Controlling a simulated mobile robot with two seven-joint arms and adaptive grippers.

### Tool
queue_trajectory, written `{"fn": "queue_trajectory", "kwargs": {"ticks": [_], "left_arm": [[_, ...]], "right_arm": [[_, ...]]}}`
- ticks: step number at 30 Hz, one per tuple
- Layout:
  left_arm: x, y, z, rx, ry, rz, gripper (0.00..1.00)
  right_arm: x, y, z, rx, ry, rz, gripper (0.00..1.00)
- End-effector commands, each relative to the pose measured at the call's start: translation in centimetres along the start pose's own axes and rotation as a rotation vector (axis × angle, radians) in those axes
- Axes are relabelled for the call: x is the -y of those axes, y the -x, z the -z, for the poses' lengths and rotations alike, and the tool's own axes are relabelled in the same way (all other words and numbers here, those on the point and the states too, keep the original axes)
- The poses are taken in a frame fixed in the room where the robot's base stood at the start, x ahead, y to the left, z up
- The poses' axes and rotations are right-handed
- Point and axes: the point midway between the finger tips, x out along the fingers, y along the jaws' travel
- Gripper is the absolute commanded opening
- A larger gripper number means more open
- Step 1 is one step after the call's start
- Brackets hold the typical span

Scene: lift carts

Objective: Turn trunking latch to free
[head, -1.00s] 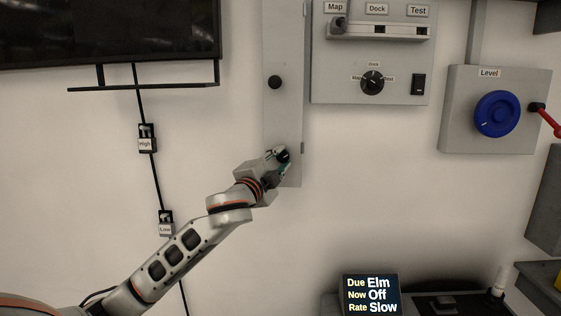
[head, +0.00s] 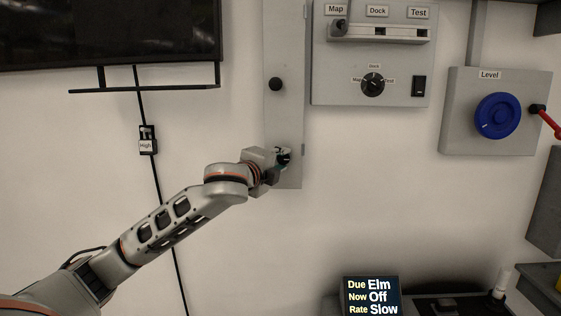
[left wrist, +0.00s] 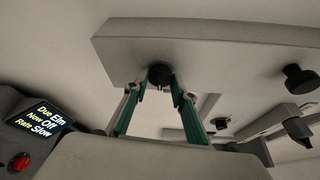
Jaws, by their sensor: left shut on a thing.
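The trunking is a tall grey panel (head: 284,45) on the wall in the head view; its end also shows in the left wrist view (left wrist: 225,45). It carries two round black latch knobs: an upper one (head: 276,84), seen at the right in the left wrist view (left wrist: 300,79), and a lower one (left wrist: 160,74). My left gripper (head: 284,157) is at the lower knob, its teal fingers (left wrist: 160,86) shut on it from both sides. In the head view the gripper largely hides this knob. I cannot tell its turn angle. My right gripper is not in view.
Right of the trunking is a panel (head: 340,75) with a slider, a selector dial (head: 373,83) and a rocker switch (head: 419,85). Farther right is a blue Level wheel (head: 497,115). A display (head: 371,295) stands below. The wall between is clear.

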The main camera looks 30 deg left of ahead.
Motion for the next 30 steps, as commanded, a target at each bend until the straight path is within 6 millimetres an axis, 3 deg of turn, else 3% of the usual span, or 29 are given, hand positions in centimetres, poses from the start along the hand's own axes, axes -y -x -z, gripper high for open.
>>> {"fn": "queue_trajectory", "kwargs": {"ticks": [11,12,13,24,30], "left_arm": [[0.0,0.0,0.0,0.001,-0.005,-0.002,0.04],[0.0,0.0,0.0,0.001,-0.005,-0.001,0.36],[0.0,0.0,0.0,0.001,-0.005,-0.001,0.42],[0.0,0.1,0.0,0.000,-0.003,-0.001,0.42],[0.0,2.3,0.0,-0.001,-0.005,0.000,0.42]], "right_arm": [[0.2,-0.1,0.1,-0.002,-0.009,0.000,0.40],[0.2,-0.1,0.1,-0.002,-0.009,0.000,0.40],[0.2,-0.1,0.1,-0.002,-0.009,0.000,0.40],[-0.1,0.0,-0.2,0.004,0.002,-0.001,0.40],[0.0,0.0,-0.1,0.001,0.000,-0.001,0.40]]}}
